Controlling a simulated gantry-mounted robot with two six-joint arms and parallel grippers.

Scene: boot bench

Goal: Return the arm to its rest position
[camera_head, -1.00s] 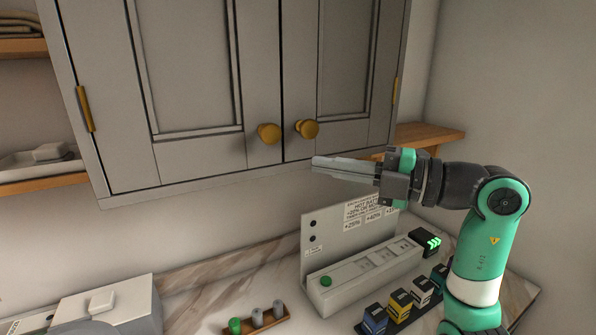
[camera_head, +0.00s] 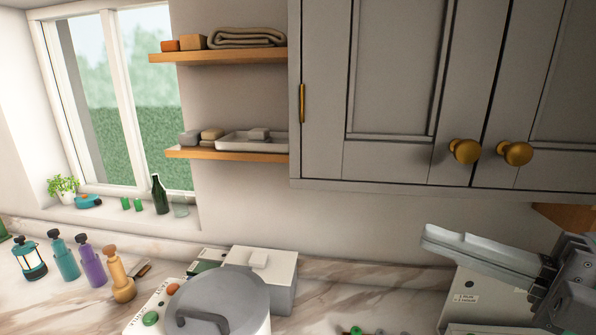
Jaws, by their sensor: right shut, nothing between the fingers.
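My right gripper (camera_head: 470,246) is at the lower right, in front of the wall below the grey cabinet (camera_head: 390,150). Its fingers point left and are closed together with nothing between them. Both cabinet doors look shut, and the two brass knobs are above and apart from the gripper. Most of my right arm is cut off by the right edge. My left gripper is not in view.
The marble counter (camera_head: 330,300) carries a lidded pot (camera_head: 220,305), a grey-white box (camera_head: 262,270) and several bottles. A panel (camera_head: 480,300) stands below my right gripper. Two wooden shelves and a window are at the left.

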